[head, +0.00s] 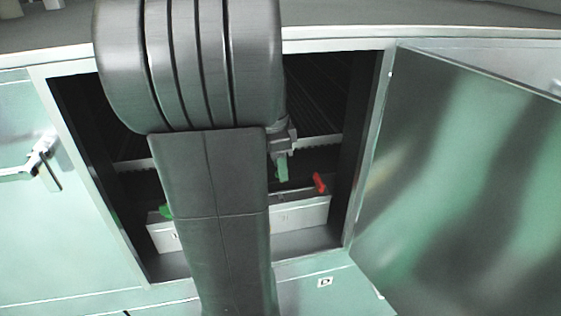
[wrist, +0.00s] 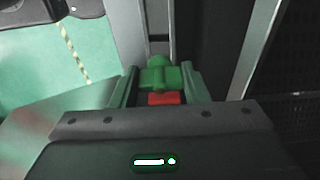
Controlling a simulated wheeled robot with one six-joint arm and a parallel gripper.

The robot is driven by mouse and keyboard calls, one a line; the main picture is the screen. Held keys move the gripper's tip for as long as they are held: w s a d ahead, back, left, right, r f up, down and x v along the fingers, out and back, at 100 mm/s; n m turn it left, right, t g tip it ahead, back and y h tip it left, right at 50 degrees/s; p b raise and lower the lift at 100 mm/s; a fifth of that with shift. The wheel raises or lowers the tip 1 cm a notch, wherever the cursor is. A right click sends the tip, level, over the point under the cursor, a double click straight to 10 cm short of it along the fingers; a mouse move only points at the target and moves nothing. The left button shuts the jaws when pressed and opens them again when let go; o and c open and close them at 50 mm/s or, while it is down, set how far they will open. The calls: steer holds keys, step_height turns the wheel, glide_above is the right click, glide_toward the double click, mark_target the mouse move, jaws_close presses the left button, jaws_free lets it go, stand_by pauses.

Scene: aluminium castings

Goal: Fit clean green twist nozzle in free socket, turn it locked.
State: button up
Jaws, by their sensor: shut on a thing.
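My gripper (head: 282,152) is inside the open cabinet, shut on a green twist nozzle (head: 283,171) that hangs below it. In the wrist view my gripper's two fingers (wrist: 160,86) stand on either side of the green nozzle (wrist: 158,74), which has a cross-shaped body. A red piece (wrist: 166,98) shows just below it in that view; I cannot tell whether it belongs to the nozzle. A red nozzle (head: 319,182) stands tilted to the right of my gripper. Another green piece (head: 166,211) shows left of my arm. The free socket cannot be made out.
A pale box or ledge (head: 302,215) runs along the cabinet's front, partly hidden by my arm. The cabinet door (head: 460,180) stands open at right. The cabinet frame (head: 365,165) borders the opening closely. A closed panel with a handle (head: 40,160) is at left.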

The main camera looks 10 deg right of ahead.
steer(key=shift+f+b, duration=1.35)
steer(key=shift+f, duration=0.95)
steer(key=shift+f+b, duration=0.75)
steer(key=shift+f, duration=0.85)
steer(key=o, duration=1.1)
steer(key=shift+c, duration=0.2)
steer(key=shift+r, duration=0.1)
step_height(320, 180, up, 12)
steer(key=a+p, duration=0.1)
steer(key=shift+a, duration=0.25)
